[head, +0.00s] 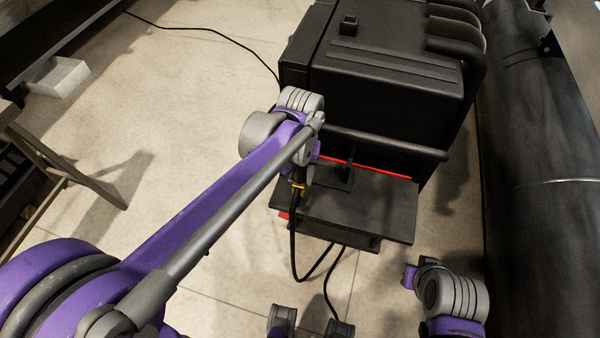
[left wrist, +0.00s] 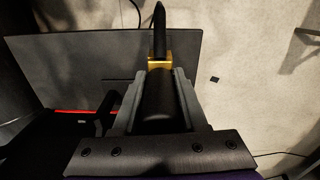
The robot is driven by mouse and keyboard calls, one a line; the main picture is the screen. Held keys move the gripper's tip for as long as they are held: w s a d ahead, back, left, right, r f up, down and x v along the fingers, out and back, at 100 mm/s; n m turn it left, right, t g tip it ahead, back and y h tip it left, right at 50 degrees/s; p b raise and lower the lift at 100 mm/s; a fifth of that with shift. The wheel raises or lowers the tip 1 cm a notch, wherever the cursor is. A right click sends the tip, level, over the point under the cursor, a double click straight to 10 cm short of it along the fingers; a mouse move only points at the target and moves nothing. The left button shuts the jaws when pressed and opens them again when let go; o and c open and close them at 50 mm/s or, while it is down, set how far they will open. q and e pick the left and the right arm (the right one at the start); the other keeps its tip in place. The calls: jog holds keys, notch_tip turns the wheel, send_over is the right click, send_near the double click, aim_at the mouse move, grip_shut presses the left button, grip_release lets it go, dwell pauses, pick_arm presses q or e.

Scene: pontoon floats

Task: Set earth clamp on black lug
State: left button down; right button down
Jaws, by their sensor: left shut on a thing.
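The earth clamp (head: 298,189) is black with a gold band, and a black cable hangs from it. My left gripper (head: 304,178) is shut on it and holds it over the left part of a black shelf (head: 380,208). In the left wrist view, the clamp's gold band (left wrist: 160,62) shows between the two grey fingers (left wrist: 163,80), with its black end pointing away. A small dark upright piece on a plate (head: 335,178), possibly the black lug, stands on the shelf just right of the gripper. Its contact with the clamp cannot be told.
A big black machine (head: 375,75) stands behind the shelf, with a bar and a red strip along its front. A large dark pipe (head: 535,180) runs along the right. A white box (head: 58,78) is at far left. Pale floor lies open left of the shelf.

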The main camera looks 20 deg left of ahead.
pick_arm(q)
jog(key=shift+f, duration=0.25)
jog(key=shift+f+b, duration=0.3)
jog(key=shift+b, duration=0.1)
jog(key=shift+f+b, duration=0.8)
jog(key=shift+f, duration=0.45)
jog(key=shift+c, duration=1.8)
grip_release()
jog(key=shift+r, duration=0.1)
notch_tip(320, 180, up, 11)
jog(key=shift+f+p, duration=0.15)
jog(key=shift+p, duration=0.55)
